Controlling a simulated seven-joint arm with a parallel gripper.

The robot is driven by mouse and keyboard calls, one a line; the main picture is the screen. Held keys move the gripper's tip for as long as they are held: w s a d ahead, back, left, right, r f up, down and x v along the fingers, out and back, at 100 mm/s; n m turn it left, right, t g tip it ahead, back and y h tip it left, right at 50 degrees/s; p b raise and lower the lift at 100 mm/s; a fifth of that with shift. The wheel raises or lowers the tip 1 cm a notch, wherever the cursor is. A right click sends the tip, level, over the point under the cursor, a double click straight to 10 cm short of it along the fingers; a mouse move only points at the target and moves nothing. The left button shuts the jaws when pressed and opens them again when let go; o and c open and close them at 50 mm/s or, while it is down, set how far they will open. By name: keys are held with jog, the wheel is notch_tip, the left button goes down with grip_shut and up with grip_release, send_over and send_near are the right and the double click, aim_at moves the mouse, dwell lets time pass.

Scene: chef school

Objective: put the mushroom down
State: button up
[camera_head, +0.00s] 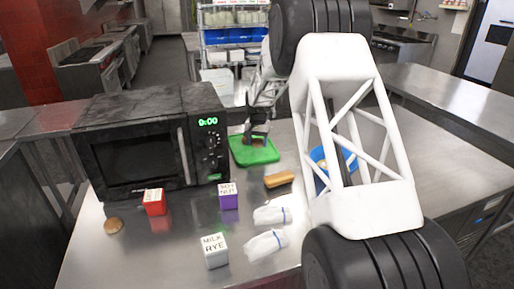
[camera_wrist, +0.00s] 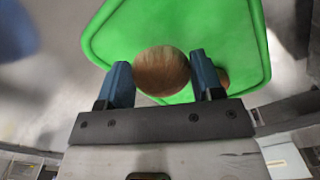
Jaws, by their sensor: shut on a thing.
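The mushroom (camera_wrist: 162,71) shows in the wrist view as a brown round cap between the two blue fingers of my gripper (camera_wrist: 162,82). My gripper is shut on it. Behind it is the green cutting board (camera_wrist: 115,35). In the head view my gripper (camera_head: 257,139) is over the far part of the green board (camera_head: 253,154), to the right of the microwave. The mushroom is too small and dark to make out there. I cannot tell whether it touches the board. Another brown thing (camera_wrist: 223,78) shows partly behind the right finger in the wrist view.
The black microwave (camera_head: 140,160) stands left of the board. A brown loaf-like thing (camera_head: 279,179), a purple box (camera_head: 228,196), a red box (camera_head: 155,203), a white box (camera_head: 215,250), white cloth-like items (camera_head: 270,215) and a round brown thing (camera_head: 113,226) lie nearer.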

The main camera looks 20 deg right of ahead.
aim_at(257, 152)
jog(key=shift+w, duration=0.25)
jog(key=shift+w+d+f, duration=0.1)
jog(key=shift+w+f, duration=0.05)
jog(key=shift+w, duration=0.25)
jog(key=shift+f, duration=1.65)
jog(key=shift+f, duration=0.15)
jog(key=o, duration=0.9)
notch_tip(257, 152, up, 12)
jog(key=shift+r, duration=0.15)
